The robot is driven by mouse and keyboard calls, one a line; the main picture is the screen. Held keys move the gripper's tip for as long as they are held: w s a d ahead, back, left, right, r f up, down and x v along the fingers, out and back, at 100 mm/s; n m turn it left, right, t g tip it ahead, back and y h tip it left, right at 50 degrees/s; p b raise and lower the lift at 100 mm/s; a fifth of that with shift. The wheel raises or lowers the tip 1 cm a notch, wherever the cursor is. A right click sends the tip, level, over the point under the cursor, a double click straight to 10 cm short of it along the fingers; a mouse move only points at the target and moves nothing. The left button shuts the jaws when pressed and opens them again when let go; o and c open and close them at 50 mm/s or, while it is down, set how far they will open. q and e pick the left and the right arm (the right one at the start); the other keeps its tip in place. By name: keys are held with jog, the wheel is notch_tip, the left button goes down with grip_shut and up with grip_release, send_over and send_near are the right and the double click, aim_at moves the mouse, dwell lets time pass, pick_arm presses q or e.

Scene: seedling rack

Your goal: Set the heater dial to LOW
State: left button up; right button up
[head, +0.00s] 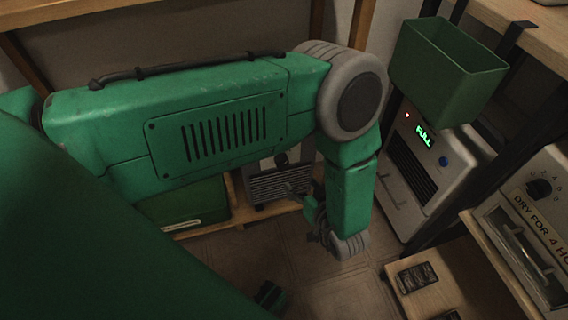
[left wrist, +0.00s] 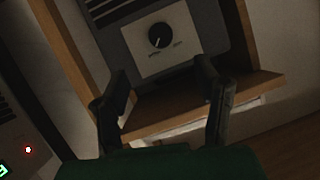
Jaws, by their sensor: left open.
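The heater (head: 284,183) is a grey box with a dark grille, low against the back wall. Its black round dial (head: 281,159) is on a pale plate, which also shows in the left wrist view (left wrist: 161,36). The dial has a small light mark; the labels beside it are too small to read, so I cannot tell its setting. My left gripper (head: 312,212) is open and empty in front of the heater. In the left wrist view its two dark fingers (left wrist: 162,72) stand apart below the dial, not touching it.
A wooden shelf edge (left wrist: 190,104) runs under the heater. A green crate (head: 187,205) is to its left. At right are a white unit (head: 405,190) reading FULL, a green bin (head: 443,75) above it, and a dial-fitted drying unit (head: 548,200). Floor is open in front.

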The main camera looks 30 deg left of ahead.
aim_at(284, 163)
pick_arm(q)
jog(key=b+x, duration=0.4)
jog(key=x, duration=0.9)
jog(key=shift+w, duration=0.1)
jog(key=c, duration=1.1)
